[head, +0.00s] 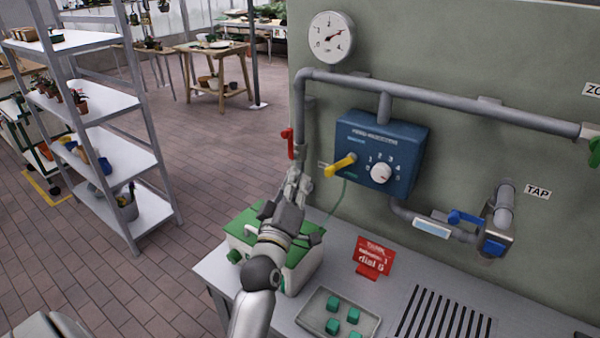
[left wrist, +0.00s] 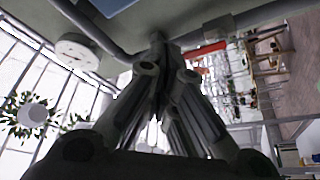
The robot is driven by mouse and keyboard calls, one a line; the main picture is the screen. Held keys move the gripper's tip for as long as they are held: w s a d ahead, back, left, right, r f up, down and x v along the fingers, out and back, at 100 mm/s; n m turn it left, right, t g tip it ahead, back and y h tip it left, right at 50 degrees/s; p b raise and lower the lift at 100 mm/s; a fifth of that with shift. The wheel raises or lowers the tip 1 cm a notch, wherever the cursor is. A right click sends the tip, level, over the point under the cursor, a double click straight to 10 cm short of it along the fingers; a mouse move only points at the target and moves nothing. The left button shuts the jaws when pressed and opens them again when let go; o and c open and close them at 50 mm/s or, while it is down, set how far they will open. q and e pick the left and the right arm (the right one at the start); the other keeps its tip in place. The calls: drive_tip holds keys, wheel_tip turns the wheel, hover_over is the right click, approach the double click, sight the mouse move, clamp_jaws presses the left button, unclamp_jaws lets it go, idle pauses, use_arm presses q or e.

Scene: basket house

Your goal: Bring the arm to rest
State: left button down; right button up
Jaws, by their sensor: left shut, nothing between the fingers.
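My left gripper (head: 297,184) is in the middle of the head view, above the green and white box (head: 308,265) on the bench and in front of the wall. Its fingers are together and empty; they also fill the middle of the left wrist view (left wrist: 158,85). The fingertips point up toward the grey pipe near the red lever (head: 290,142). I cannot tell whether they touch anything. The blue control box (head: 408,135) with a yellow lever (head: 339,166) and a white dial (head: 381,173) is just to the right of the gripper. My right gripper does not show.
The grey bench (head: 420,268) holds a red sign (head: 373,257), a tray (head: 310,318) with several green cubes and a black-slotted grate (head: 440,315). A blue-handled tap valve (head: 466,217) is on the wall at right. A plant shelf (head: 115,104) stands at left; open tiled floor lies between.

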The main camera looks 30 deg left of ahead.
use_arm(q)
drive_tip(key=s+d+f+m+g+h, duration=0.3)
drive_tip(key=s+d+f+m+g, duration=0.15)
drive_tip(key=f, duration=0.45)
drive_tip(key=s+d+f+m+g+h, duration=0.35)
drive_tip(key=s+d+f+m, duration=0.2)
drive_tip(key=f, duration=0.25)
drive_tip(key=s+d+f+m+g, duration=0.1)
drive_tip(key=s+f+m+g, duration=0.3)
drive_tip(key=s, duration=0.6)
drive_tip(key=s+d+f+m+g, duration=0.1)
drive_tip(key=s+f+g, duration=0.45)
drive_tip(key=s, duration=0.45)
wheel_tip(320, 180, down, 28)
drive_tip(key=s, duration=0.2)
drive_tip(key=s+a+f+g+y, duration=0.1)
drive_tip(key=s+a+f, duration=0.1)
drive_tip(key=s+f, duration=1.2)
drive_tip(key=shift+s+a+f+g, duration=0.25)
drive_tip(key=shift+s+f+g, duration=0.1)
drive_tip(key=shift+s, duration=0.8)
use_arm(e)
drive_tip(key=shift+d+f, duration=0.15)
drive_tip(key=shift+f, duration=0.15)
